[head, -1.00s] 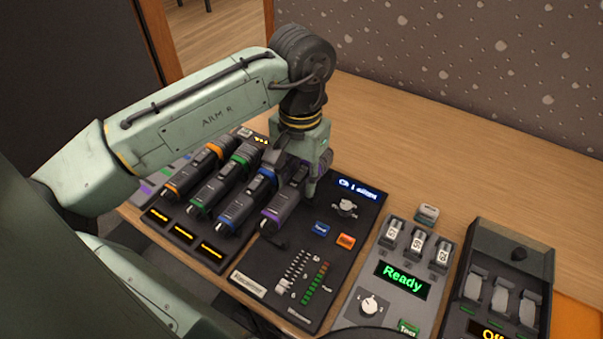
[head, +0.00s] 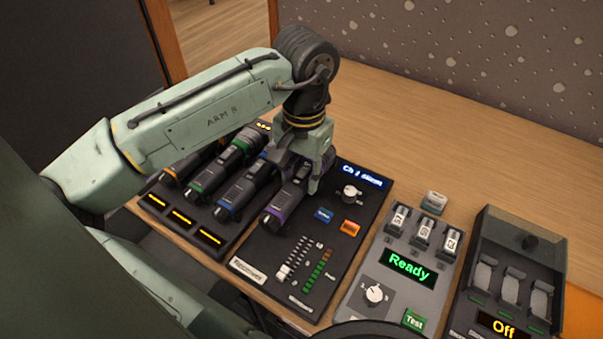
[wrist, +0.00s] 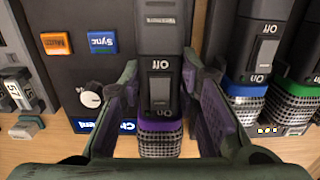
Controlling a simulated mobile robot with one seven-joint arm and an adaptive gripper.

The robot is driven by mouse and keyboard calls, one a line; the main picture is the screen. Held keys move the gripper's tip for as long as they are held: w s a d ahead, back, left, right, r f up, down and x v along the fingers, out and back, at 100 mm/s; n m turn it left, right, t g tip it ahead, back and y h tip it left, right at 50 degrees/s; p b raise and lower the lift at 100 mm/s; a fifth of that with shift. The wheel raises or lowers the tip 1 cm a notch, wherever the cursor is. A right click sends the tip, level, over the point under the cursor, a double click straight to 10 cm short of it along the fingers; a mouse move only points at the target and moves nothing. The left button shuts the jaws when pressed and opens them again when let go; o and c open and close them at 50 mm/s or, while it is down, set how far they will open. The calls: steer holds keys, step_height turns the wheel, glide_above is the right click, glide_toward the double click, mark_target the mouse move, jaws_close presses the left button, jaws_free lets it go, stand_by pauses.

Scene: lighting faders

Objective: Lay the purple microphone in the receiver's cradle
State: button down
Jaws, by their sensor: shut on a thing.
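The purple microphone (head: 281,207) is a dark handheld mic with a purple ring, lying low over the left part of the dark receiver panel (head: 342,216). My gripper (head: 306,176) reaches down from above and is shut on it. In the wrist view the microphone (wrist: 160,95) runs lengthwise between the two fingers (wrist: 162,85), its switch facing up and its purple ring and mesh head towards the camera. The cradle is hidden beneath the microphone and fingers, so I cannot tell whether the microphone touches it.
Blue (head: 245,190), green (head: 212,176) and orange (head: 180,172) microphones lie in a row on the rack to the left, the blue one close by. A knob (head: 350,193) and buttons are right of my gripper. The grey "Ready" box (head: 372,263) stands further right. The table behind is clear.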

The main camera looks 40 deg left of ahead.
steer(key=shift+s+d+f+b, duration=0.15)
steer(key=shift+s+f+b, duration=0.05)
steer(key=shift+f, duration=0.3)
steer(key=shift+s+d+f+b, duration=0.15)
steer(key=shift+f+b, duration=0.1)
steer(key=shift+f, duration=0.3)
steer(key=shift+s+d+f+b, duration=0.1)
steer(key=shift+s+f+b, duration=0.1)
steer(key=shift+f, duration=0.3)
stand_by(0.4)
steer(key=shift+w+a+f, duration=0.25)
steer(key=shift+a+f, duration=0.05)
steer(key=shift+f, duration=0.15)
steer(key=shift+r, duration=0.15)
steer(key=c, duration=1.7)
jaws_free()
steer(key=shift+d+r, duration=0.1)
steer(key=shift+d, duration=0.1)
steer(key=o, duration=0.6)
steer(key=shift+w, duration=0.1)
steer(key=shift+a+r, duration=0.1)
steer(key=shift+a, duration=0.05)
steer(key=shift+c, duration=0.4)
steer(key=c, duration=0.4)
